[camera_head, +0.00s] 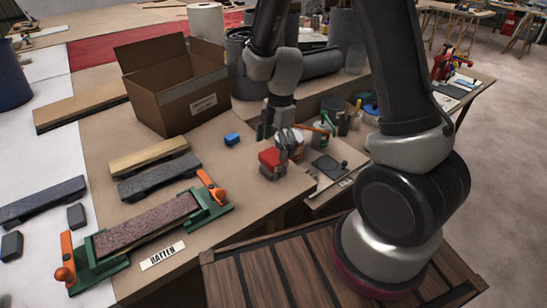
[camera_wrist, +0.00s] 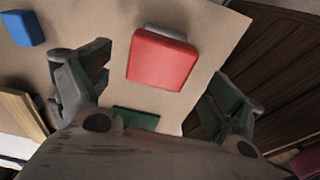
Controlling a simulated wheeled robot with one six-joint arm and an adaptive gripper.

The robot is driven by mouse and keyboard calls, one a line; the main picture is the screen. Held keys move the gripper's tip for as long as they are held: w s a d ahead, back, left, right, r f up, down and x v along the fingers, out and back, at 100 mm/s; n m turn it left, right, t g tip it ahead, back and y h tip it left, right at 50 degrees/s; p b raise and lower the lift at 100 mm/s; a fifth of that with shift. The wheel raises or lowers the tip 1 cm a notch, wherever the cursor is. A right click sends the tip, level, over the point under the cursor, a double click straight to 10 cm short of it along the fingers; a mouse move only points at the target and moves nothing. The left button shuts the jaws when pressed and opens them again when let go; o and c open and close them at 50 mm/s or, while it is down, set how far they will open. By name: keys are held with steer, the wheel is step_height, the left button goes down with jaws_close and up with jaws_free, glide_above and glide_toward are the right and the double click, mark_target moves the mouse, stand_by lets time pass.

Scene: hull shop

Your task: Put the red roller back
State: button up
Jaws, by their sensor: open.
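The red roller (camera_head: 269,158) looks like a block-shaped red piece with a grey part along one side. It lies on the tan bench top near the right corner. In the wrist view the red roller (camera_wrist: 162,58) lies between the spread fingers, with its grey edge on the far side. My gripper (camera_head: 278,143) is just above and close to it, pointing down, with the fingers apart. In the wrist view one finger is to its left and one to its right, and neither visibly touches it. In the head view a finger partly hides its right side.
A blue block (camera_head: 232,139) lies left of the roller. An open cardboard box (camera_head: 180,95) stands behind. A green clamp-ended sanding jig (camera_head: 220,204) with a "BATTEN" label (camera_head: 162,255) lies front left. Pots and tools crowd a lower shelf (camera_head: 325,185) to the right.

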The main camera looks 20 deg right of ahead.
steer(key=s+d+r+m+t, duration=0.1)
steer(key=s+d+r+m, duration=0.25)
steer(key=r, duration=0.55)
steer(key=s+d+r+m+t, duration=0.15)
steer(key=d+r+m, duration=0.3)
steer(key=r, duration=0.55)
steer(key=s+d+r+m+t, duration=0.1)
steer(key=s+d+r+m, duration=0.2)
steer(key=s+m, duration=0.3)
steer(key=s+d+r+m+t+h, duration=0.1)
steer(key=s+d+r+m, duration=0.2)
steer(key=s+m, duration=0.4)
steer(key=shift+s+d+r+m, duration=0.2)
steer(key=shift+s+r+m, duration=0.1)
steer(key=shift+s+r, duration=0.25)
